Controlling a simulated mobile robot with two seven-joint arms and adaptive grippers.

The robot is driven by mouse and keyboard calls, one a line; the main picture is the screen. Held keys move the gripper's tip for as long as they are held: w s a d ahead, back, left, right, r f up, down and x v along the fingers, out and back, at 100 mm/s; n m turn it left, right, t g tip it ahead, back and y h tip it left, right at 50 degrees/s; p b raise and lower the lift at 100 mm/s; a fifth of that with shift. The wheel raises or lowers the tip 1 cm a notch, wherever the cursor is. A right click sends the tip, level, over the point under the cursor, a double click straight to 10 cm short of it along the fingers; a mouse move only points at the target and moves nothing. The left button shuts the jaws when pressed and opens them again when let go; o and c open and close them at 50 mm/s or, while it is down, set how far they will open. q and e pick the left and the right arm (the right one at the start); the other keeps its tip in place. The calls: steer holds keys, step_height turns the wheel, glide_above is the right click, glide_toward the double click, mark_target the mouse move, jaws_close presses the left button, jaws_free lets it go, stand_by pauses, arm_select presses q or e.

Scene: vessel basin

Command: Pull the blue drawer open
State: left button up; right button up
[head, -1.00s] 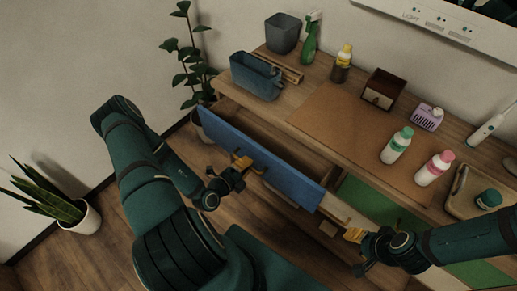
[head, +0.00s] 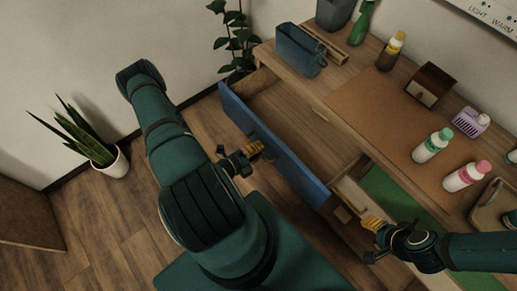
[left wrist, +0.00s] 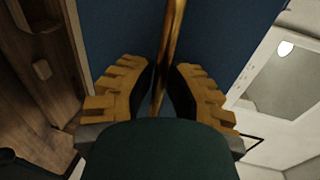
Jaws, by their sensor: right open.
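The blue drawer (head: 275,144) stands well open from the wooden cabinet, its empty wooden inside showing in the head view. My left gripper (head: 262,148) is at the middle of the blue front. In the left wrist view, its yellow fingers (left wrist: 160,95) are closed in around the brass handle (left wrist: 170,45), with the blue front (left wrist: 115,35) behind. My right gripper (head: 366,222) is open beside the pale front of another drawer (head: 352,196), to the right of the blue drawer; its exact contact with that drawer is unclear.
The cabinet top carries a blue holder (head: 300,50), a brown box (head: 430,84), a green-capped bottle (head: 432,146) and a pink-capped bottle (head: 466,176). A potted plant (head: 110,160) stands at the left wall. Wooden floor (head: 85,225) lies clear at the left.

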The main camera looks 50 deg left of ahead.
arm_select(q)
steer(key=o, duration=0.3)
steer(key=shift+s, duration=0.15)
steer(key=v, duration=1.1)
steer(key=shift+s, duration=0.4)
steer(key=shift+a, duration=0.1)
